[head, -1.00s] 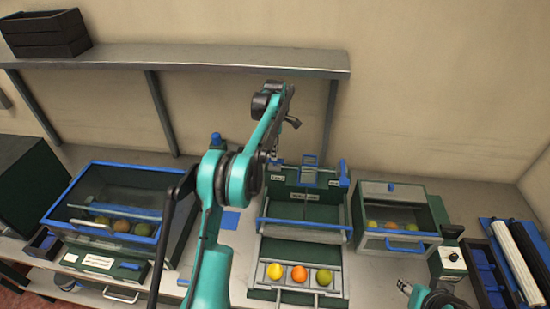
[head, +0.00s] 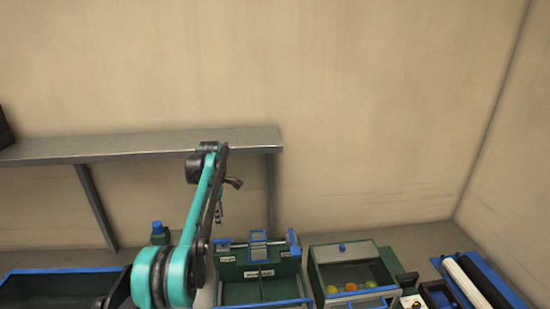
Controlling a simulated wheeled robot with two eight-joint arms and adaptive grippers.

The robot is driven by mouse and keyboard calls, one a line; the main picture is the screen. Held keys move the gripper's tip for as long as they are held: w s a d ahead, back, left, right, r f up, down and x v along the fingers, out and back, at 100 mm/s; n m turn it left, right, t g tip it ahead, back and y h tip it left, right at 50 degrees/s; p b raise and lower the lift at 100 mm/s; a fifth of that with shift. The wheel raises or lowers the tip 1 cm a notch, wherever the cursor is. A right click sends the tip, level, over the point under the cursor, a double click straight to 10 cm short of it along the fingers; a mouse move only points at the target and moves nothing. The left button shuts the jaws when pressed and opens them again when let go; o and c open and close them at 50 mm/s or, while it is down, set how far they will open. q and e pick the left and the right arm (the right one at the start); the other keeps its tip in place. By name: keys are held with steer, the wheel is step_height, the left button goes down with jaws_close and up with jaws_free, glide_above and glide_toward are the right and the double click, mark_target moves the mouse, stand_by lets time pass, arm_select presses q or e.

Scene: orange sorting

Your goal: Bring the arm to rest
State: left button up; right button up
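My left arm rises from the bottom of the head view, and its teal forearm points up in front of the wall. My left gripper (head: 219,214) is small and dark and hangs below the wrist, in front of the wall above the bench. It is too small to tell whether its fingers are open or shut, and no fruit shows at it. My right arm and gripper are out of view.
A grey wall shelf (head: 130,145) runs behind my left arm. Below are a green station (head: 262,272), a clear-fronted bin (head: 345,252) with several fruits, a large blue-rimmed bin (head: 50,271) and white and black rollers (head: 470,280). The upper wall area is clear.

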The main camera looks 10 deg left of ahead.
arm_select(q)
steer(key=s+d+r+m+t+b, duration=0.1)
steer(key=s+d+m+t+b, duration=0.1)
steer(key=s+d+m+b, duration=0.5)
steer(key=s+d+r+m+t, duration=0.15)
steer(key=s+m, duration=0.25)
steer(key=s, duration=0.6)
steer(key=s+d+f+m+t+b, duration=0.2)
steer(key=s+f+m, duration=0.3)
steer(key=s+f, duration=0.3)
steer(key=s+d+f+m+t+b, duration=0.1)
steer(key=s+d+f+m+b, duration=0.3)
steer(key=s+f, duration=0.5)
steer(key=s+m, duration=0.1)
steer(key=s, duration=0.1)
steer(key=shift+s+t, duration=0.3)
steer(key=shift+t, duration=0.05)
